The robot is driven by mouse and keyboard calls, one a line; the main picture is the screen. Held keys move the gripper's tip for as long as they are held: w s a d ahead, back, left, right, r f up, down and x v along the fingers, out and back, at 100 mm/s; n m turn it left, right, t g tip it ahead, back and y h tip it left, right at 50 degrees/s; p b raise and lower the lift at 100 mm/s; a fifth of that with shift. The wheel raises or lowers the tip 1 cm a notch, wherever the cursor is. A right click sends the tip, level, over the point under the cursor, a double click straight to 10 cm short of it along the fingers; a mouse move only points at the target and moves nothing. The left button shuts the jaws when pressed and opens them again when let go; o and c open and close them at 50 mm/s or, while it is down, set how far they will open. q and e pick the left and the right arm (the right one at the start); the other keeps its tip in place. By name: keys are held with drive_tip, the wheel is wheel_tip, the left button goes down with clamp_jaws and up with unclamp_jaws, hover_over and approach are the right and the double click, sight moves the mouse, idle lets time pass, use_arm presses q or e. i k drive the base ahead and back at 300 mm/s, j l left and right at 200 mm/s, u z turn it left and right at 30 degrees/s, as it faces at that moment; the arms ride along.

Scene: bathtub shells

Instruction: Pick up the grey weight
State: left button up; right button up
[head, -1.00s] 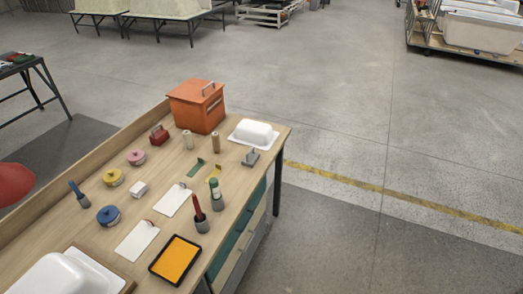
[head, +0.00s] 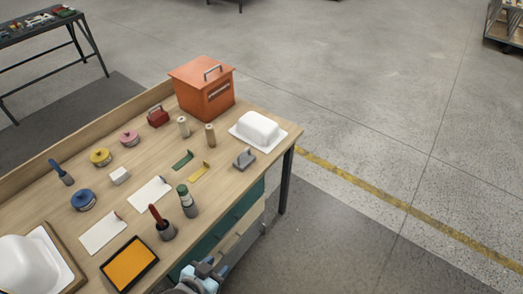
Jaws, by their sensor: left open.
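The grey weight (head: 244,159) is a small grey block with a handle on top. It sits on the wooden workbench (head: 268,170) near its right edge, in front of a white tub-shaped shell. My left gripper (head: 208,268) shows at the bottom of the head view, by the bench's front side. It is open and well apart from the weight. Its lower part is cut off by the frame edge. My right gripper is not in view.
An orange box (head: 204,92) and a white shell (head: 260,127) stand behind the weight. A green-capped bottle (head: 188,202), a dark pot with a red handle (head: 162,224) and an orange tray (head: 129,264) line the front edge. Open floor lies right of the bench.

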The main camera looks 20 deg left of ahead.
sight(245, 159)
drive_tip(key=i+l, duration=0.85)
drive_tip(key=i+l+u, duration=0.1)
drive_tip(key=u, duration=0.35)
drive_tip(key=l+u, duration=0.2)
drive_tip(key=u, duration=0.2)
drive_tip(key=i+l+u, duration=0.1)
drive_tip(key=l+u, duration=0.15)
drive_tip(key=u, duration=1.65)
